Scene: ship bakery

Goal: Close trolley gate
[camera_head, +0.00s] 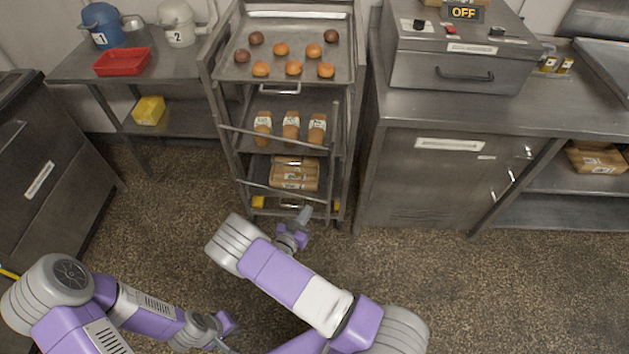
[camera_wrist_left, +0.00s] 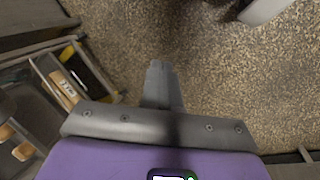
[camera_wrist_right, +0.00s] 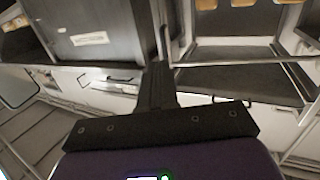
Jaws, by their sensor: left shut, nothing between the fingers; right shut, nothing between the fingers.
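A grey metal trolley (camera_head: 357,100) stands upright in the middle of the head view. Its gate (camera_head: 270,138) shows as thin slanting bars across the front of the lower shelves; whether it is latched is not clear. My right gripper (camera_head: 305,214) is shut and empty, low in front of the trolley's bottom right. In the right wrist view its fingers (camera_wrist_right: 157,75) point toward the trolley shelves. My left gripper (camera_head: 226,338) is shut and empty, over the floor at bottom, well apart from the trolley. Its fingers (camera_wrist_left: 158,72) show bare floor ahead in the left wrist view.
The trolley holds a tray (camera_head: 262,72) of buns, with loaves (camera_head: 291,125) and wrapped packs (camera_head: 294,172) below. A steel cabinet (camera_head: 430,180) stands close on the right. A side table (camera_head: 75,70) with a red bin (camera_head: 123,62) is at left. Floor in front is clear.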

